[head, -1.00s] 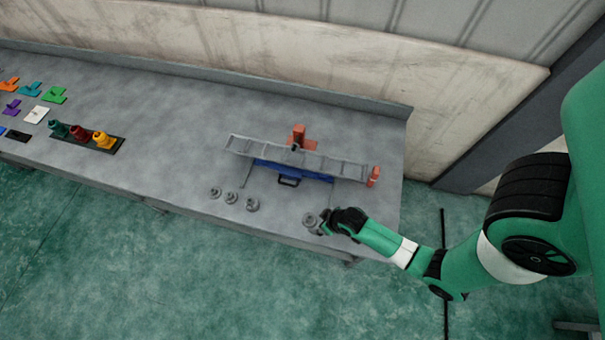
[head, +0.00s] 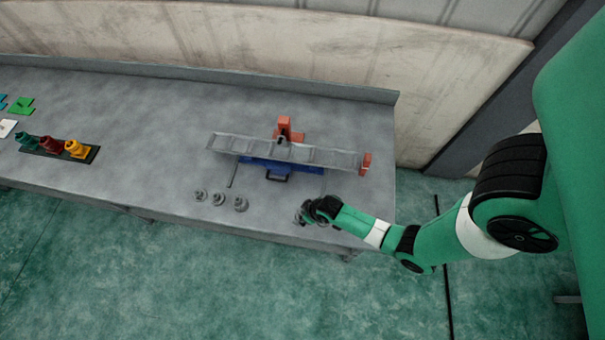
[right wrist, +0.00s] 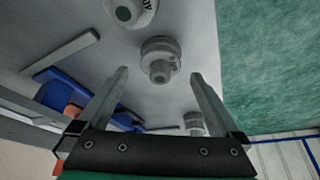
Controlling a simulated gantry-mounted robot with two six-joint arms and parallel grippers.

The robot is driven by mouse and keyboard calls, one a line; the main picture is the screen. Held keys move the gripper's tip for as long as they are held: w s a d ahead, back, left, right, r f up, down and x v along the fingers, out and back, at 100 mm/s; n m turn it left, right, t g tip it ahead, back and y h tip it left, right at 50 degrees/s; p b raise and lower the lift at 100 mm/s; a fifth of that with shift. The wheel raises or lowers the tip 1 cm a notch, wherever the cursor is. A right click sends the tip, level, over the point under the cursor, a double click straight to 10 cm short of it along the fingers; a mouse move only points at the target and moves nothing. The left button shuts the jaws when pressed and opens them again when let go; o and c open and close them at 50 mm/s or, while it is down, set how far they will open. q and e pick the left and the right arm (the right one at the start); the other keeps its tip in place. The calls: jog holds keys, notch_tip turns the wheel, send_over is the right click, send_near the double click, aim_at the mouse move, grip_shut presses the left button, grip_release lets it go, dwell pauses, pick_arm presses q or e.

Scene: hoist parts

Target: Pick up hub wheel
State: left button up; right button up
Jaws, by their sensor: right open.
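Several grey hub wheels lie on the bench. Three stand in a row near its front edge, the rightmost hub wheel (head: 240,203) among them. Another hub wheel (head: 299,218) lies farther right, partly hidden by my right gripper (head: 311,211). In the right wrist view my right gripper (right wrist: 158,72) is open and empty. One stepped round hub wheel (right wrist: 160,56) shows between and beyond its fingertips. A lettered wheel (right wrist: 130,9) is cut off at the top, and another wheel (right wrist: 193,123) is partly hidden by the right finger. My left gripper is not in view.
A grey ladder-like frame (head: 325,157) lies over a blue base (head: 250,164) behind the wheels, with orange blocks (head: 284,126) beside it. A dark tray (head: 90,157) with coloured parts stands at the left.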

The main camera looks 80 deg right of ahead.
jog(key=shift+b+x, duration=0.35)
jog(key=shift+x, duration=0.85)
grip_shut()
jog(key=shift+r, duration=0.1)
